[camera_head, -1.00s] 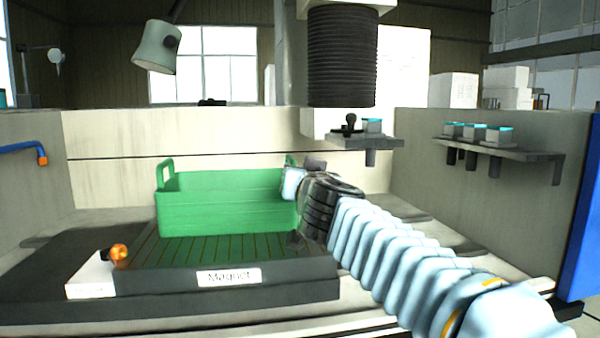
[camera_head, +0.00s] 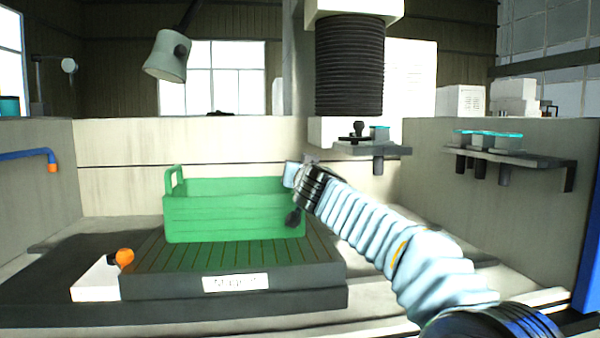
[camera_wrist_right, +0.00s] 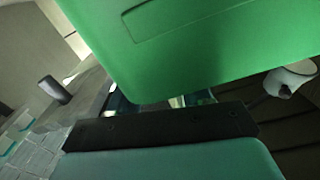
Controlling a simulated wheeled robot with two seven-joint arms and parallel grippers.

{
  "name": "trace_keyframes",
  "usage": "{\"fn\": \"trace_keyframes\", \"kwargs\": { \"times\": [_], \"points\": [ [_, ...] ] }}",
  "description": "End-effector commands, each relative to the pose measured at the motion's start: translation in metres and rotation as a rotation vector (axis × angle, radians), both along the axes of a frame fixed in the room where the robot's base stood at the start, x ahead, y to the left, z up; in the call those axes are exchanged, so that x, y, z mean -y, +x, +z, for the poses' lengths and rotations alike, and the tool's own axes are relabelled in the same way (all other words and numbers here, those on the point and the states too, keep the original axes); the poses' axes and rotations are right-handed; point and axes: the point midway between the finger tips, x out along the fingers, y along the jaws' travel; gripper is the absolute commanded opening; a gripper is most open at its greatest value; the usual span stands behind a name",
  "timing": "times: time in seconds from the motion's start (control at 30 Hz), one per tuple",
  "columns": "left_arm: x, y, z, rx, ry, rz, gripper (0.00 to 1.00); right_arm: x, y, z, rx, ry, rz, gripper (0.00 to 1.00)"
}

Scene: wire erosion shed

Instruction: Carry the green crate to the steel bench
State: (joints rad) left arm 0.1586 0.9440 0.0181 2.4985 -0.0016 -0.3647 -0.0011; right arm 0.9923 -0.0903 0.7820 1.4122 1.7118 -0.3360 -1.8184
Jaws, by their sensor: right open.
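The green crate (camera_head: 230,212) sits upright on the dark slotted plate with the "Magnet" label in the camera_head view. Its left handle (camera_head: 174,177) stands up clear; its right handle is hidden behind my right gripper. My right gripper (camera_head: 296,176) is at the crate's right end, near the rim, and open. Whether it touches the crate cannot be told. In the right wrist view the crate's green wall (camera_wrist_right: 200,40) fills the top, close to a dark bar of the gripper (camera_wrist_right: 165,128). My left gripper is not in view. I cannot make out a steel bench.
The dark slotted plate (camera_head: 140,257) has an orange knob (camera_head: 125,257) at its front left. A black bellows column (camera_head: 349,65) hangs behind, right of the crate. A small shelf (camera_head: 372,150) and a side shelf (camera_head: 530,157) hold small parts. Pale walls enclose the back and sides.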

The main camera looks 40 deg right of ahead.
Motion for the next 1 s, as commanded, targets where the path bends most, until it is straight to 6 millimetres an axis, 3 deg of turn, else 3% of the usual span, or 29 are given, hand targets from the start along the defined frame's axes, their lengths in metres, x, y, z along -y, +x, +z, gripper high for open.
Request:
{"fn": "trace_keyframes", "kwargs": {
  "times": [0.17, 0.5, 0.83, 1.0],
  "points": [
    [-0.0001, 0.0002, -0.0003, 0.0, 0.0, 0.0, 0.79, 0.0082, 0.0123, -0.0001, 0.001, 0.002, 0.0, 0.49],
    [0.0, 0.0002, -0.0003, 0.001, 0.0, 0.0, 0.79, 0.0095, 0.0143, 0.0003, 0.0, 0.0, -0.001, 0.49],
    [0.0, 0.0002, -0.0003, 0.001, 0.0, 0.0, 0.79, 0.0094, 0.0143, 0.0003, 0.0, 0.0, -0.001, 0.0],
    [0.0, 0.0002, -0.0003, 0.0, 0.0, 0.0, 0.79, 0.0092, 0.0143, 0.0003, 0.0, 0.0, 0.0, 0.0]
  ]
}}
